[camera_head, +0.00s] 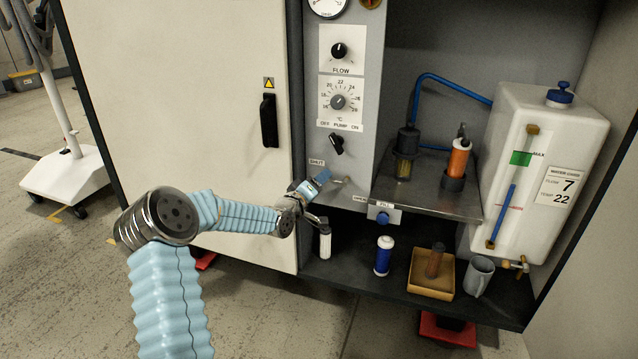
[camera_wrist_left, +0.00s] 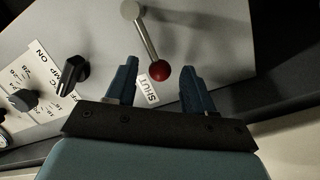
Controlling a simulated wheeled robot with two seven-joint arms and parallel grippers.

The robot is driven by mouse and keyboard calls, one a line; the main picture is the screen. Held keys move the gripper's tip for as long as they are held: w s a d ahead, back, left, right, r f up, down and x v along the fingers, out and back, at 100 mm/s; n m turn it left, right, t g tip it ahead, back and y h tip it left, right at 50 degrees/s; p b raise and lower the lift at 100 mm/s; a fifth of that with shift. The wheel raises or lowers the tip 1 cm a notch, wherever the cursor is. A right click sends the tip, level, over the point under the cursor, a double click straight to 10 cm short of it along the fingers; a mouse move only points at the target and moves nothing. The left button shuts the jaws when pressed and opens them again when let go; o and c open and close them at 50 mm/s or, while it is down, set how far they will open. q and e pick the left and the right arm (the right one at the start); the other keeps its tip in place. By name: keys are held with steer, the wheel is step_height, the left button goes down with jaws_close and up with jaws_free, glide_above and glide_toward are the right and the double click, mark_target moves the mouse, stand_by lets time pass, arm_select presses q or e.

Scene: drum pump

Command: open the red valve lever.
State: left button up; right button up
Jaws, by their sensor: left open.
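The red valve lever has a red ball knob (camera_wrist_left: 160,73) on a metal rod (camera_wrist_left: 145,38), which shows in the left wrist view. The rod runs from a round pivot at the top down to the knob, beside a SHUT label (camera_wrist_left: 149,90). My left gripper (camera_wrist_left: 158,82) is open, with its two blue fingers on either side of the knob and no clear contact. In the head view my left gripper (camera_head: 320,180) is at the lower part of the grey panel, under the SHUT label. The knob is hidden there. My right gripper is not in view.
The grey panel carries a pump switch (camera_head: 337,144) and dials above the gripper. A metal shelf (camera_head: 425,190) with filter bottles stands to the right, beside a white tank (camera_head: 530,170). A cabinet door with a black handle (camera_head: 269,120) is on the left.

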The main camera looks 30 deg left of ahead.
arm_select(q)
jaws_close()
